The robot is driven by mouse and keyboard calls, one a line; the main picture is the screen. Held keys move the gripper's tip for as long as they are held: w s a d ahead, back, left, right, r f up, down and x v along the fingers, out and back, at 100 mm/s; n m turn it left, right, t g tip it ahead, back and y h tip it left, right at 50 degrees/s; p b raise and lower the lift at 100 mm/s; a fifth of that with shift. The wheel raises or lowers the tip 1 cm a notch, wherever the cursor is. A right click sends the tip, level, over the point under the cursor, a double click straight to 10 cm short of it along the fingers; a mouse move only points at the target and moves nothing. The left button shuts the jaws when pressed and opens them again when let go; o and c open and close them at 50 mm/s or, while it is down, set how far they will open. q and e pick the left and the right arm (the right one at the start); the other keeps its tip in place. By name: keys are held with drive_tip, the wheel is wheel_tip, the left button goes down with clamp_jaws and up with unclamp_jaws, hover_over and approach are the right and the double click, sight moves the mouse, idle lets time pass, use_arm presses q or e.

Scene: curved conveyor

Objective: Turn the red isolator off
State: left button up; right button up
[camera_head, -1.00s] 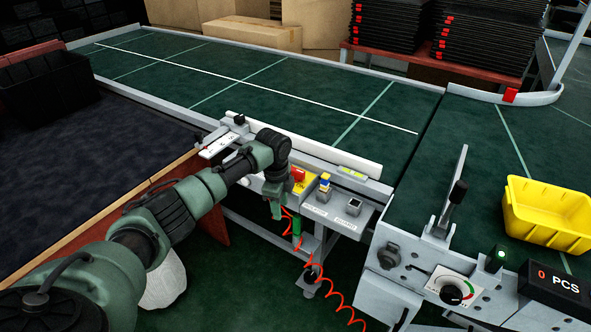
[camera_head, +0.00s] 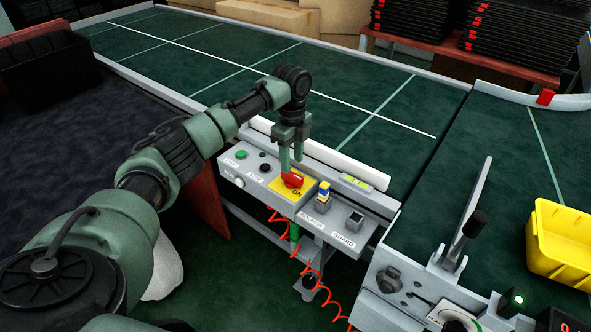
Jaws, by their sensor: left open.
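The red isolator (camera_head: 292,180) is a red rotary handle on a yellow plate (camera_head: 301,191) marked ON, on top of a grey control box (camera_head: 262,191) at the conveyor's near side. My left gripper (camera_head: 291,166) points down just above the isolator, with its green fingers apart. One fingertip overlaps the handle's edge in the picture; I cannot tell whether it touches. The gripper holds nothing. My right gripper is not in view.
The box also has a green button (camera_head: 242,155) and a black button (camera_head: 265,154). A red coiled cable (camera_head: 312,270) hangs below. A yellow bin (camera_head: 560,245) rests on the right conveyor.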

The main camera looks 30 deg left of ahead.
sight(292, 174)
use_arm(q)
wheel_tip(292, 174, down, 5)
drive_tip(key=shift+s, duration=0.1)
drive_tip(key=shift+f, duration=0.2)
clamp_jaws()
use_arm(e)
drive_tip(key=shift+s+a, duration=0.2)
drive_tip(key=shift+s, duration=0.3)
